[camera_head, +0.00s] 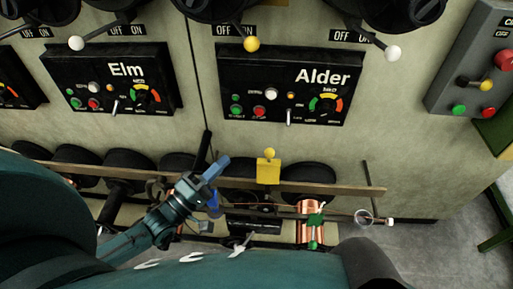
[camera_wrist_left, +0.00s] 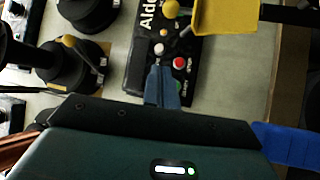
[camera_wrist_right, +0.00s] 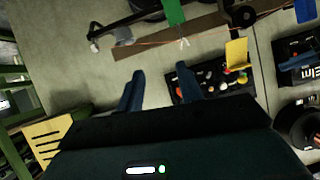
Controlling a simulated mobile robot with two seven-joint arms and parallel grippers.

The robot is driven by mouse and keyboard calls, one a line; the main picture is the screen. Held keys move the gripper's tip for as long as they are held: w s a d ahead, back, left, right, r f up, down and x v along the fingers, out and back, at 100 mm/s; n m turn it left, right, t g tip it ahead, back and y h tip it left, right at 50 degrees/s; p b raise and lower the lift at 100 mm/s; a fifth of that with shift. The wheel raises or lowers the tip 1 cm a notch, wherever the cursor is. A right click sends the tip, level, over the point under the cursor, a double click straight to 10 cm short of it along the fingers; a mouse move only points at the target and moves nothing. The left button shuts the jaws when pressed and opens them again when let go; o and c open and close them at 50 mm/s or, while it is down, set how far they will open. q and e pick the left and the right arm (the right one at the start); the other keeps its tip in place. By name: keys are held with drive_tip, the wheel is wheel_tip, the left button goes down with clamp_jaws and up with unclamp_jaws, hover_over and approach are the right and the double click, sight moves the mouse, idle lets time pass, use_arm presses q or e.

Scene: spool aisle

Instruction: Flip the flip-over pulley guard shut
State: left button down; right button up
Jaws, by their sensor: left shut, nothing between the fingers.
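A yellow plate with a yellow ball knob, which looks like the pulley guard (camera_head: 268,172), stands upright at the wooden rail below the Alder panel. It also shows at the top of the left wrist view (camera_wrist_left: 226,16) and in the right wrist view (camera_wrist_right: 236,53), close to a black wheel (camera_wrist_right: 243,16). My left gripper (camera_head: 219,164) is shut and empty, left of the guard and apart from it. Its closed fingers show in the left wrist view (camera_wrist_left: 160,72). My right gripper (camera_wrist_right: 160,70) is open with nothing between its fingers; the head view does not show its fingers.
The wooden rail (camera_head: 345,188) runs across the front of the machine, with copper spool (camera_head: 308,234) and a green clip (camera_head: 314,220) below it. The Elm (camera_head: 150,103) and Alder (camera_head: 235,80) panels are behind. A grey control box (camera_head: 460,60) is at right. A blue part (camera_wrist_left: 288,146) lies beside my left wrist.

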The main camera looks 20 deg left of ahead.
use_arm(q)
drive_tip(key=shift+w+d, duration=0.1)
use_arm(e)
drive_tip(key=shift+s, duration=0.1)
use_arm(q)
drive_tip(key=r+p, duration=0.2)
hover_over(269, 168)
drive_tip(key=a, duration=0.3)
drive_tip(key=shift+s+f, duration=0.25)
drive_tip(key=shift+s, duration=0.2)
use_arm(e)
drive_tip(key=shift+d+r, duration=0.15)
drive_tip(key=shift+r, duration=0.1)
use_arm(q)
drive_tip(key=shift+s+m+h+b, duration=0.3)
drive_tip(key=shift+s+m+b, duration=0.1)
drive_tip(key=shift+b, duration=0.55)
use_arm(e)
drive_tip(key=shift+s+f, duration=0.25)
drive_tip(key=shift+f, duration=0.15)
use_arm(q)
drive_tip(key=shift+s+f+t, duration=0.1)
drive_tip(key=shift+t, duration=0.2)
